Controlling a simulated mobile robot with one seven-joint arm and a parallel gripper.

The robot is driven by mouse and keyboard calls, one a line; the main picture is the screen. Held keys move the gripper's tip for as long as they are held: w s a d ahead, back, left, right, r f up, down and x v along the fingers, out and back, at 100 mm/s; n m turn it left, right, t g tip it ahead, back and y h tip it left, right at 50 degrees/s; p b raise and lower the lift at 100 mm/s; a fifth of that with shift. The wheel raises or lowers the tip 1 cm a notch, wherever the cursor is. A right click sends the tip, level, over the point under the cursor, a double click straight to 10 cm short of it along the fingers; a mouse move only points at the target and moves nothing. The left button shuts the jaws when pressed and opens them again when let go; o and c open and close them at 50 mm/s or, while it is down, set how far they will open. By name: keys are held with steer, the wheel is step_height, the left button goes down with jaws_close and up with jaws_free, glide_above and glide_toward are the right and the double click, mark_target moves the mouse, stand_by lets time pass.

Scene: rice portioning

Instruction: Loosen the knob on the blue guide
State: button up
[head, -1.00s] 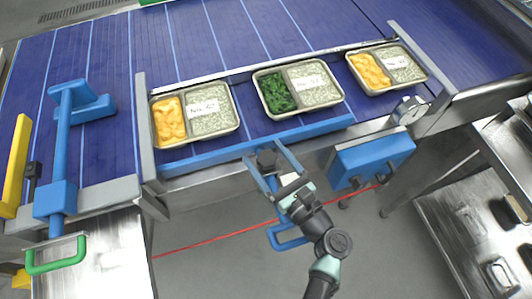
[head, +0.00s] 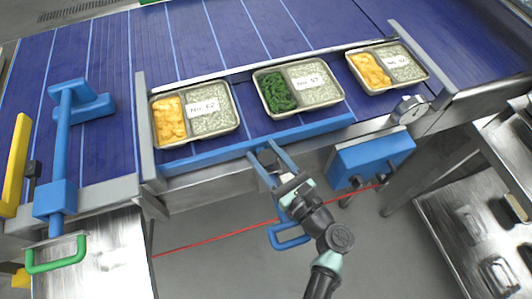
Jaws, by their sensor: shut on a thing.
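The blue guide (head: 205,157) is a long bar along the front edge of the conveyor, below the trays. Its dark knob (head: 267,158) sits at the front, near the middle of the bar. My gripper (head: 264,153) reaches up from below, with one blue finger on each side of the knob. It is shut on the knob, and the fingers partly hide it.
Three two-part trays stand on the blue belt behind the guide: left (head: 238,122), middle (head: 342,98) and right (head: 426,77). A green handle (head: 56,262) is lower left.

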steer(key=n+g+y+b, duration=0.1)
steer(key=n+g+y, duration=0.1)
steer(key=shift+w+g+y, duration=0.1)
steer(key=shift+g+y, duration=0.2)
steer(key=shift+y, duration=0.1)
steer(key=shift+n+g+y+b, duration=0.5)
steer(key=shift+n+g+y, duration=0.4)
steer(key=shift+n+g, duration=0.2)
steer(key=o, duration=1.4)
steer(key=shift+c, duration=0.2)
steer(key=b+v, duration=0.1)
steer(key=v, duration=1.2)
steer(key=shift+b, duration=0.3)
